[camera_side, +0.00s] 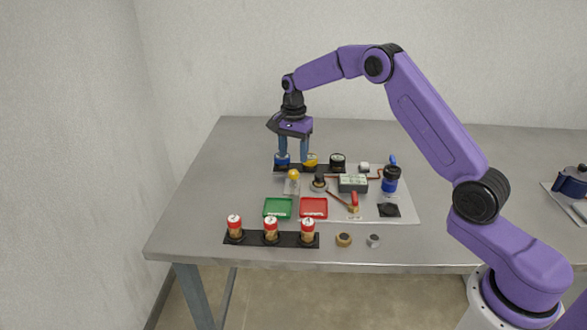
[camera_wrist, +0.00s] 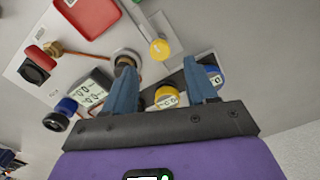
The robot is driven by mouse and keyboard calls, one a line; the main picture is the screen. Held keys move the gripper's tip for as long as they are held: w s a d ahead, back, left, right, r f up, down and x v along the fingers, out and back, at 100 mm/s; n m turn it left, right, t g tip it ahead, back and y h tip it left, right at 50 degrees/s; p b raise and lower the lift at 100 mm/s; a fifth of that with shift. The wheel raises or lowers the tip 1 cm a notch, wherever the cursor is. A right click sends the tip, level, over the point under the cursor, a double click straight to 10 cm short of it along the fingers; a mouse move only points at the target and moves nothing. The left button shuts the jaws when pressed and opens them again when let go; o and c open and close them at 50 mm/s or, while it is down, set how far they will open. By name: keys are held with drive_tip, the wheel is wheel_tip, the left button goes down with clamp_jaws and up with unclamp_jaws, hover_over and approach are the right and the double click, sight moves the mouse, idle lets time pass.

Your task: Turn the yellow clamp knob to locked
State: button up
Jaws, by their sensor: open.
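My gripper (camera_side: 294,157) points down, open and empty, above the back of the board. In the wrist view my gripper (camera_wrist: 162,72) has its fingers apart, with the knob beyond the fingertips, not touching. A yellow-ringed dial-like part (camera_wrist: 166,97) shows between the fingers, closer to the gripper's base.
A black strip at the back holds blue (camera_side: 282,159), yellow (camera_side: 311,160) and black (camera_side: 338,160) round parts, close to my fingers. Green (camera_side: 277,208) and red (camera_side: 314,208) trays lie in front. Table space at left is clear.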

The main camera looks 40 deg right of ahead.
sight(294, 172)
wheel_tip(294, 172, down, 6)
idle(0.4)
drive_tip(key=c, duration=1.1)
